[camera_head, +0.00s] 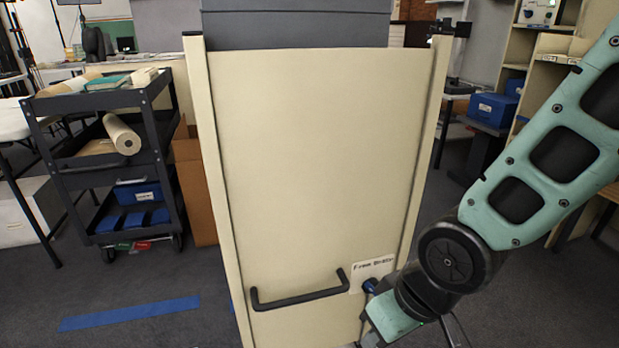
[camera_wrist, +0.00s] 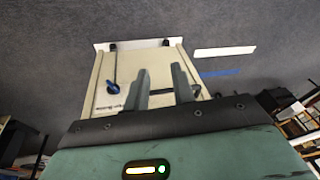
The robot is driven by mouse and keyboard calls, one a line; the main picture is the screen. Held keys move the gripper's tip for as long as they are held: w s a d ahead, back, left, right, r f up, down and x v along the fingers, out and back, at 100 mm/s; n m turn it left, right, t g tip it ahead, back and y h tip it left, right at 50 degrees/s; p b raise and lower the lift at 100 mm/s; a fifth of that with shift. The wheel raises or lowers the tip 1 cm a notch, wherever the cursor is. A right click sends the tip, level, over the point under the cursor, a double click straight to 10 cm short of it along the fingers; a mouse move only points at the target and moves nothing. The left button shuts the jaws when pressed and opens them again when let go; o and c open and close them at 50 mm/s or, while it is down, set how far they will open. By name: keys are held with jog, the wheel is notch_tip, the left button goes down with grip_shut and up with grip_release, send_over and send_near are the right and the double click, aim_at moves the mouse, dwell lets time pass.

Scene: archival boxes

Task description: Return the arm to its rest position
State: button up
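My arm (camera_head: 545,150) comes in from the right in the head view and bends down at a dark round joint. Its end is low, beside the lower right of a tall cream cart panel (camera_head: 315,150); the fingertips are not clear there. In the wrist view my gripper (camera_wrist: 160,76) has two grey fingers apart with a gap between them and nothing held. The cream panel (camera_wrist: 102,100) lies beyond the fingers, with a blue knob (camera_wrist: 113,90) to their left. I cannot tell how close the fingers are to the panel.
The panel carries a black handle (camera_head: 300,297) and a lettered label (camera_head: 372,270). A black shelf cart (camera_head: 115,165) with rolls and blue boxes stands left. Shelving (camera_head: 520,50) stands at the back right. Blue tape (camera_head: 130,313) marks open carpet at front left.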

jog(key=s+d+r+n+g+h, duration=0.2)
jog(key=s+d+r, duration=0.2)
jog(key=s+r, duration=0.4)
notch_tip(320, 180, up, 30)
jog(key=p, duration=3)
jog(key=shift+a+f, duration=0.2)
jog(key=shift+f, duration=0.05)
